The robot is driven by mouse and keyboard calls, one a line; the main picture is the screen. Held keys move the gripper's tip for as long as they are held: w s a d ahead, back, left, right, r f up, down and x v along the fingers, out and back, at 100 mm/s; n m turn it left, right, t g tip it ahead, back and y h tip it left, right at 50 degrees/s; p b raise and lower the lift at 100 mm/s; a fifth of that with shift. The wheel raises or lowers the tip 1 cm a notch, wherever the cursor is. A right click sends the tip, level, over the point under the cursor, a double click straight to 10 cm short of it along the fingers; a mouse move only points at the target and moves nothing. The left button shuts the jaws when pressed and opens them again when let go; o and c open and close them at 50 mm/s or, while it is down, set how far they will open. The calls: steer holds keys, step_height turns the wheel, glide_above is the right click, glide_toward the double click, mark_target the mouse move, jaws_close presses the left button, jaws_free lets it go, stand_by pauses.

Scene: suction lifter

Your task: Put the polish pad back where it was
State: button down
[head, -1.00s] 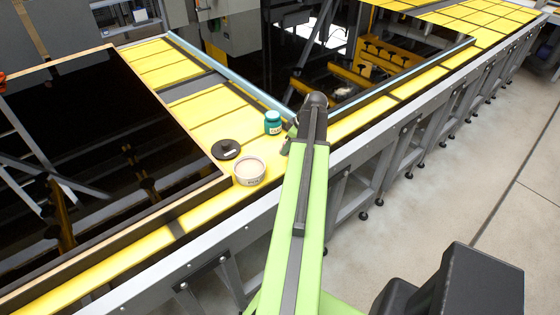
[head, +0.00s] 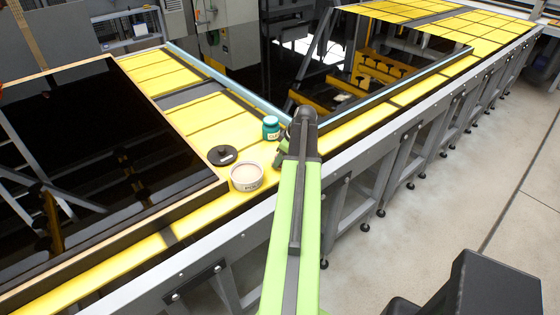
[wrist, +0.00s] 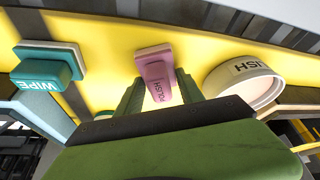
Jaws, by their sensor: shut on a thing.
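The polish pad is a pink block with a raised handle lettered POLISH; it shows in the wrist view (wrist: 155,70). My gripper (wrist: 160,90) is shut on its handle, with a dark finger on each side. The pad is over the yellow surface, and I cannot tell whether it touches it.
A teal WIPE pad (wrist: 47,65) lies left in the wrist view, and a round white tin lettered POLISH (wrist: 245,82) stands right.

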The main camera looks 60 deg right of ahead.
steer(key=c, duration=0.7)
jaws_free()
steer(key=shift+f, duration=0.1)
steer(key=shift+c, duration=0.2)
steer(key=shift+r+p, duration=0.5)
steer(key=shift+p, duration=0.05)
steer(key=p+v, duration=1)
steer(key=v, duration=0.1)
steer(key=shift+s, duration=0.15)
steer(key=shift+r, duration=0.15)
